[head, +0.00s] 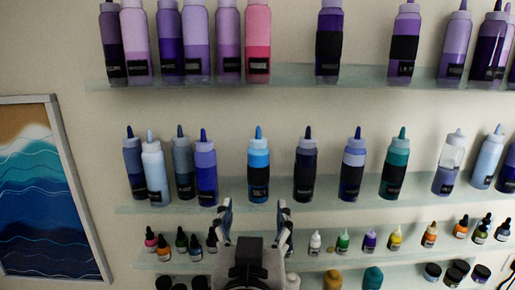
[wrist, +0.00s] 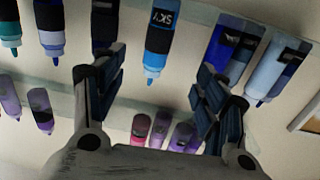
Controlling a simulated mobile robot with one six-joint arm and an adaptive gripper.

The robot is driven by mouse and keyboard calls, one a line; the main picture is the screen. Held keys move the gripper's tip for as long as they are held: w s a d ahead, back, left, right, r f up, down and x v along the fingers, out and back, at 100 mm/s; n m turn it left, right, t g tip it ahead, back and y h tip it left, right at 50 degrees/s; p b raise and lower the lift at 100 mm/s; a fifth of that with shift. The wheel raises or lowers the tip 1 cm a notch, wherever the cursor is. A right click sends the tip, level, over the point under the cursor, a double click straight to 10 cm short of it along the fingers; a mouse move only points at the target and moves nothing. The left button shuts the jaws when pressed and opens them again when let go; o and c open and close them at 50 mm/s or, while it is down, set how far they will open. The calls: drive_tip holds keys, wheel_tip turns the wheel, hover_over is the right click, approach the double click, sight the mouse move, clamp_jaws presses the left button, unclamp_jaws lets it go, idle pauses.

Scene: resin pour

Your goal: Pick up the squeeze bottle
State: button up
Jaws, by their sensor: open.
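Several squeeze bottles with pointed caps stand on glass wall shelves. The blue bottle (head: 258,158) with a dark label stands on the middle shelf. In the wrist view, where things appear upside down, this blue bottle (wrist: 159,38) shows "SKY" on its label and lies between the finger lines. My gripper (head: 255,212) is at the lower middle of the head view, in front of the shelf and below that bottle. In the wrist view its fingers (wrist: 152,80) are spread wide with nothing between them. I cannot tell how far the bottle is from the fingertips.
A dark navy bottle (head: 305,170) and a deep blue bottle (head: 205,168) flank the blue one with gaps. Small dropper bottles (head: 315,243) line the shelf below. Purple bottles (head: 328,45) stand above. A framed wave picture (head: 45,190) hangs at left.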

sight(258, 174)
drive_tip(key=shift+h, duration=0.3)
drive_tip(key=w, duration=0.3)
drive_tip(key=w+d, duration=0.1)
drive_tip(key=w, duration=0.7)
drive_tip(key=shift+d+r, duration=0.25)
drive_tip(key=shift+w+a, duration=0.1)
drive_tip(key=shift+w, duration=3.05)
drive_tip(key=shift+s, duration=0.1)
drive_tip(key=c, duration=1.3)
